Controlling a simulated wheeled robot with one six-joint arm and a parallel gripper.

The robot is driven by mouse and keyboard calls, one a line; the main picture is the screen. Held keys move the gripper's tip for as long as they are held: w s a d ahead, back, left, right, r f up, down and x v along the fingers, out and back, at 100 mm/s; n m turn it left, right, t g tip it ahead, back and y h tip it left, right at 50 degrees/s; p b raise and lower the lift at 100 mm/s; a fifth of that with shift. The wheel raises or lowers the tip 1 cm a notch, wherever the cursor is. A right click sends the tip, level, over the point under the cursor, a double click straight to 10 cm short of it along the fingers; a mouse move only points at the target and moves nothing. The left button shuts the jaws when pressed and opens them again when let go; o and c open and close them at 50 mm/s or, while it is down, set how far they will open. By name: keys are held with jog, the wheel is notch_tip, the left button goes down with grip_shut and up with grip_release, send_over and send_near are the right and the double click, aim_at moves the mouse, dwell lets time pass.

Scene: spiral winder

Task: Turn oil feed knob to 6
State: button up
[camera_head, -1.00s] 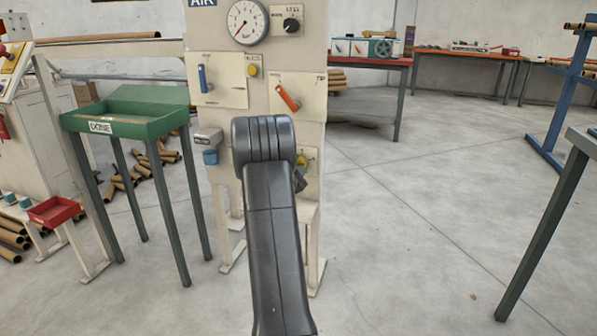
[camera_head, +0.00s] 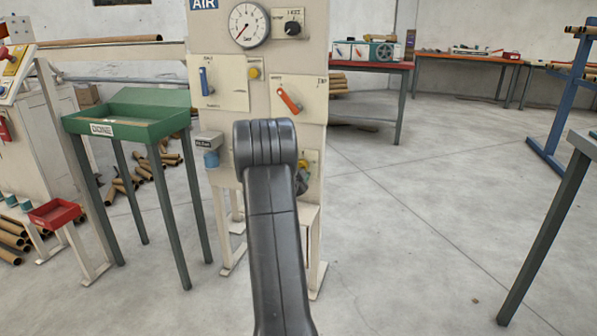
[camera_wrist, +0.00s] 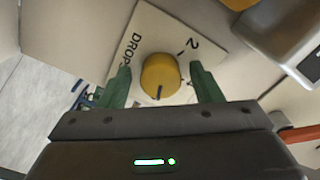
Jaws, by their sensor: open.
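The oil feed knob (camera_wrist: 159,77) is a round yellow knob with a dark pointer line, on a cream plate (camera_wrist: 150,35) marked "DROPS" and "2" in the wrist view. The pointer faces the bottom of that picture. My gripper (camera_wrist: 160,80) is open, with one green finger on each side of the knob. Gaps show between the fingers and the knob. In the head view a small yellow part of the knob area (camera_head: 304,157) shows beside my dark arm, which hides most of it. The rest of the dial's numbers are hidden or unreadable.
The cream panel (camera_head: 225,120) carries a pressure gauge (camera_head: 249,25), a blue lever (camera_head: 205,81), a red-orange lever (camera_head: 289,100) and a grey-and-blue unit (camera_head: 210,150). A green DONE tray (camera_head: 150,122) stands left. Open floor (camera_head: 410,230) lies right.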

jog(key=p+v, duration=0.2)
jog(key=v, duration=1.1)
jog(key=shift+s+p, duration=0.3)
jog(key=shift+s, duration=0.05)
jog(key=shift+w+a, duration=0.1)
jog(key=b+x, duration=0.2)
jog(key=x, duration=1.1)
jog(key=shift+w+b, duration=0.3)
jog(key=shift+s, duration=0.1)
